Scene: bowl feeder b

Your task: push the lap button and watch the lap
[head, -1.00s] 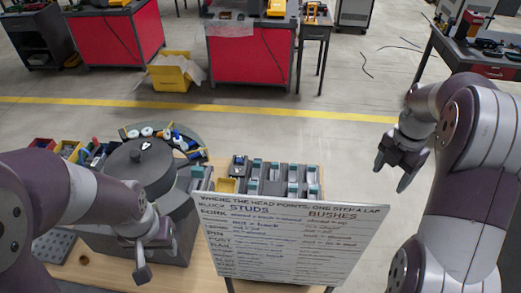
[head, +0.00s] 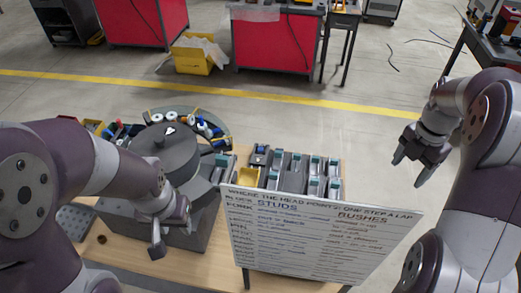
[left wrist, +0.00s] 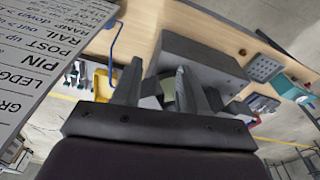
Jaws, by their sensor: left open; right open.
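The bowl feeder (head: 167,152) is a dark round drum on a grey base box, with a ring of small coloured parts around it. My left gripper (head: 157,250) is at the near side of that base, open and apparently empty. In the left wrist view its two fingers (left wrist: 160,90) point toward the grey base (left wrist: 205,62). A pale green patch (left wrist: 168,92) shows between them; I cannot tell whether it is the lap button. No lap button is clear in the head view. My right gripper (head: 412,172) is open and empty, far off to the right over the floor.
A white sign board (head: 310,240) with handwritten lists of studs and bushes stands right of the feeder. Behind it is a rack of grey slots with teal pieces (head: 296,172). A perforated grey plate (head: 75,220) lies on the wooden table at left.

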